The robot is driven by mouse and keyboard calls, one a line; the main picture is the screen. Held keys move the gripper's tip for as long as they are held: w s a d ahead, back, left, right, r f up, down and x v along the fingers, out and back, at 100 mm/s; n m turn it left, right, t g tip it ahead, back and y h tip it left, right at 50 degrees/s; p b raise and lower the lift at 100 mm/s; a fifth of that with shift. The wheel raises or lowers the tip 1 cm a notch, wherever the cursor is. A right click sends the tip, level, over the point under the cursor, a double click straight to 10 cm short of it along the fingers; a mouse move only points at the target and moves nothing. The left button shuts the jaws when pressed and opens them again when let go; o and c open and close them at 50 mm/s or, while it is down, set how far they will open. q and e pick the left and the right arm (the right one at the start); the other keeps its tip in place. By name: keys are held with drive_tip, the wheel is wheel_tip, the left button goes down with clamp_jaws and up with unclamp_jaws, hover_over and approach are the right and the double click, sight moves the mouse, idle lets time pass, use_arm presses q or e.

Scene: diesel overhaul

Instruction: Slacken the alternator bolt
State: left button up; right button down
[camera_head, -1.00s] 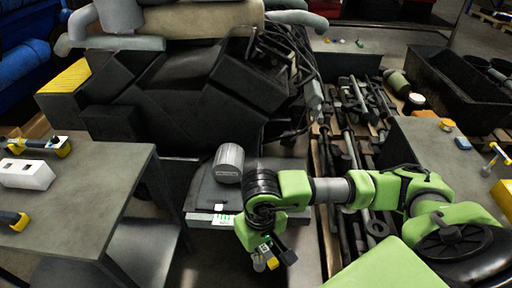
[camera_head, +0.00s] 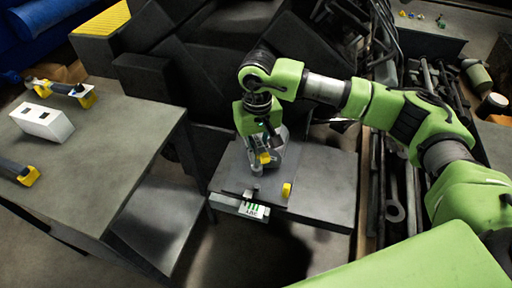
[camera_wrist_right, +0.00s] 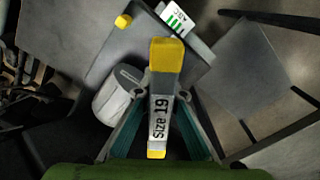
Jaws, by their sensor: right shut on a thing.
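My right gripper (camera_head: 262,146) hangs over a dark grey stand (camera_head: 325,185). In the right wrist view it is shut on a grey wrench (camera_wrist_right: 159,118) marked "Size 19" with yellow ends. The wrench also shows small in the head view (camera_head: 265,158). A ribbed grey cylinder, seemingly the alternator (camera_wrist_right: 113,97), is left of the wrench in the wrist view; in the head view it is mostly hidden behind my gripper. A small yellow piece (camera_head: 287,190) sits on the stand; I cannot tell whether it is the bolt. My left gripper is not in view.
A grey table (camera_head: 105,150) at left bears a white slotted block (camera_head: 42,121) and yellow-ended tools (camera_head: 60,90). A small label with green bars (camera_head: 252,209) is at the stand's front edge. The dark engine (camera_head: 205,60) stands behind. Long bars lie at right.

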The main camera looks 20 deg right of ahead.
sight(257, 167)
drive_tip(key=m+p, duration=0.4)
drive_tip(key=m, duration=0.1)
drive_tip(key=shift+s+a+r+p, duration=0.1)
drive_tip(key=shift+r+p, duration=0.15)
drive_tip(key=shift+p, duration=0.05)
drive_tip(key=m+p, duration=0.6)
drive_tip(key=shift+f+m, duration=0.3)
drive_tip(key=shift+f, duration=0.1)
drive_tip(key=m+p, duration=0.2)
drive_tip(key=m, duration=0.1)
drive_tip(key=f+m+p, duration=0.1)
drive_tip(key=m+p, duration=0.2)
drive_tip(key=m, duration=0.1)
drive_tip(key=shift+a+f+m, duration=0.1)
drive_tip(key=shift+f+m, duration=0.05)
drive_tip(key=shift+m, duration=0.15)
drive_tip(key=shift+f+m, duration=0.35)
drive_tip(key=shift+m, duration=0.55)
drive_tip(key=m, duration=0.3)
drive_tip(key=shift+f+m, duration=0.3)
drive_tip(key=shift+m, duration=0.1)
drive_tip(key=m, duration=0.5)
drive_tip(key=shift+f+m, duration=0.6)
drive_tip(key=shift+m, duration=0.2)
drive_tip(key=f+b, duration=0.2)
drive_tip(key=f, duration=0.1)
drive_tip(key=shift+w+b, duration=0.2)
drive_tip(key=shift+b, duration=0.2)
